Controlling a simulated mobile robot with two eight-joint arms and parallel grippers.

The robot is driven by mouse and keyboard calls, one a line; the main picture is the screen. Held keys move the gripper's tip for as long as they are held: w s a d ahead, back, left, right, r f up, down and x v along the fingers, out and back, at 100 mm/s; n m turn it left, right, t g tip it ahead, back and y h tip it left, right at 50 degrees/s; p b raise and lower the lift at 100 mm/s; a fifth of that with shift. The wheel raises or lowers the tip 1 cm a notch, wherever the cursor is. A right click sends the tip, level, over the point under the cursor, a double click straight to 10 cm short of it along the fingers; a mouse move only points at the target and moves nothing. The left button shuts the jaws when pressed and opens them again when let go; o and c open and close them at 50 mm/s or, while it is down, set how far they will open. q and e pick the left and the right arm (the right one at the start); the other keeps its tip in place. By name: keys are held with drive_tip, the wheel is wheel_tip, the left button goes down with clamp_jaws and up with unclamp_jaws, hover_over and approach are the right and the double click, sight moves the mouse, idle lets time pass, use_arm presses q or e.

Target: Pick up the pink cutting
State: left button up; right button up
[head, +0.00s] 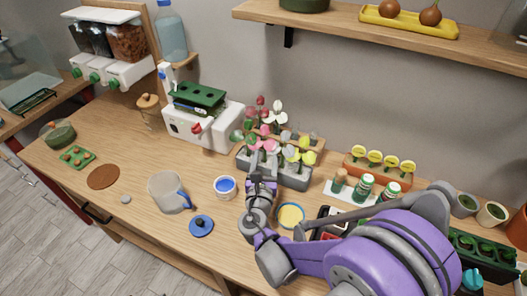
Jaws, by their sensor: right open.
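A grey rack (290,179) of small cuttings stands at the back middle of the wooden counter. Its cuttings have red, white, pink, yellow and grey tops. A pink cutting (253,138) shows in the left part of the rack, among other pinkish tops. My right gripper (263,161) is open at the front left of the rack, close below the pink tops. It hides part of the rack and the lower stems there. I cannot tell whether a stem lies between its fingers. My left gripper is not in view.
A white machine (203,127) stands left of the rack. A clear jug (168,192), a blue-filled pot (225,187) and a blue lid (201,225) are at front left. Small bottles (364,186) stand to the right. A shelf (390,38) hangs above.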

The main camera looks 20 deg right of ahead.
drive_tip(key=x, duration=0.5)
drive_tip(key=p+x, duration=0.1)
drive_tip(key=x, duration=0.2)
drive_tip(key=shift+w+a+f, duration=0.25)
drive_tip(key=shift+w, duration=0.15)
drive_tip(key=shift+s, duration=0.1)
clamp_jaws()
